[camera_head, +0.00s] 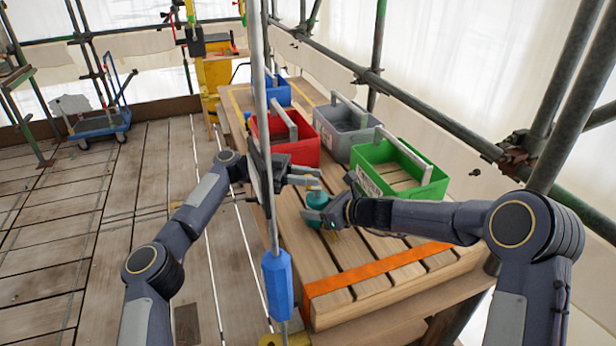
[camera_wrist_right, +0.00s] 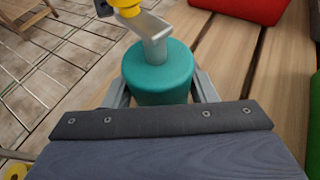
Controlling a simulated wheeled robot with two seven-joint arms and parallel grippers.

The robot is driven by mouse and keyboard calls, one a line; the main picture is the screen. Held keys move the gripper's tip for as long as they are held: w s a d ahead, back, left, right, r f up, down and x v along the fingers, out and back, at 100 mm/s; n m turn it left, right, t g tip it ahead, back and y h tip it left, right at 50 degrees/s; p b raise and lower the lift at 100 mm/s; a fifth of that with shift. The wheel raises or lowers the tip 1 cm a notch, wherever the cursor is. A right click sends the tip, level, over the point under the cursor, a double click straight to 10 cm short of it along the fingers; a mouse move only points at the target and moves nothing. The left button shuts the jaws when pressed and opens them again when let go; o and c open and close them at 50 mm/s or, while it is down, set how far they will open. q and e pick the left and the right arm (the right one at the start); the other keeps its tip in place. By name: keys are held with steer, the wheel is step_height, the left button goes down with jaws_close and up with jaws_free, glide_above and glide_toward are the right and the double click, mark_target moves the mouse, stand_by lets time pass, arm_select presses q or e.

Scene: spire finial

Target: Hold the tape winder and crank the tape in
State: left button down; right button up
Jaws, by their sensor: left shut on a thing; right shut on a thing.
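The tape winder is a teal round body (camera_head: 317,199) above the plank-topped bench. It also shows in the right wrist view (camera_wrist_right: 158,78), with a grey crank arm (camera_wrist_right: 152,36) rising from its top to a yellow knob (camera_wrist_right: 127,10). My right gripper (camera_head: 322,214) is shut on the teal body, one finger on each side. My left gripper (camera_head: 308,180) is above it and shut on the yellow crank knob (camera_head: 313,186). The left fingertips are partly hidden and small. I cannot make out any tape clearly.
Green (camera_head: 404,196), grey (camera_head: 335,145), red (camera_head: 306,151) and blue (camera_head: 275,94) tote boxes stand along the bench (camera_head: 375,286) behind the winder. A thin upright pole (camera_head: 262,110) with a blue sleeve (camera_head: 278,285) stands in front of my left arm. Scaffold tubes line the right.

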arm_select(q)
steer(key=c, duration=1.3)
jaws_free()
steer(key=w+a, duration=0.1)
steer(key=a, duration=0.6)
steer(key=shift+a, duration=0.25)
steer(key=shift+w, duration=0.1)
